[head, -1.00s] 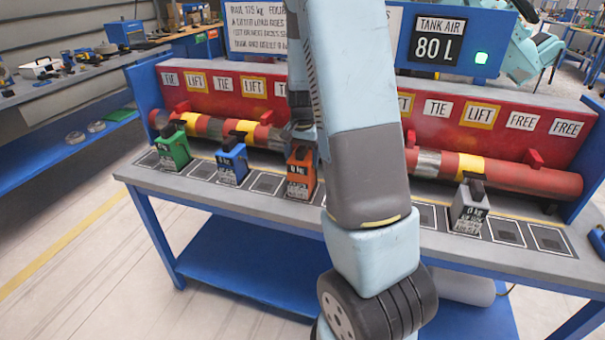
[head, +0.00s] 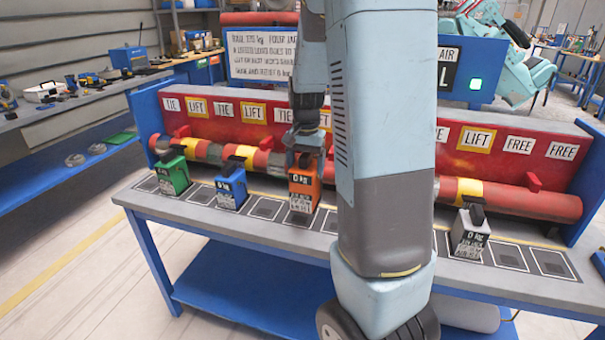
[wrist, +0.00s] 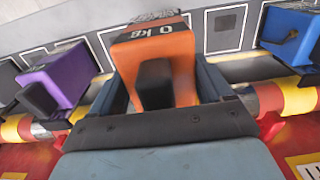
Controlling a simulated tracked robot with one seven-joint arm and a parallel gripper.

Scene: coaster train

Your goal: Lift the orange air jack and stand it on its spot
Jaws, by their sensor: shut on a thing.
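The orange air jack (head: 305,192) carries a 0 kg label and a black top block. It hangs upright a little above the bench, over the marked squares between the blue jack and my arm. My gripper (head: 304,152) comes down on it from above and is shut on its upper part. In the wrist view the orange jack (wrist: 180,55) sits between the two fingers of my gripper (wrist: 165,85). Its underside is hidden there. I cannot tell which square is its spot.
A green jack (head: 172,178) and a blue jack (head: 230,189) stand to the left, a grey jack (head: 470,234) to the right. A purple jack (wrist: 65,75) shows in the wrist view. The red rail (head: 520,203) runs behind. Several front squares (head: 266,208) are empty.

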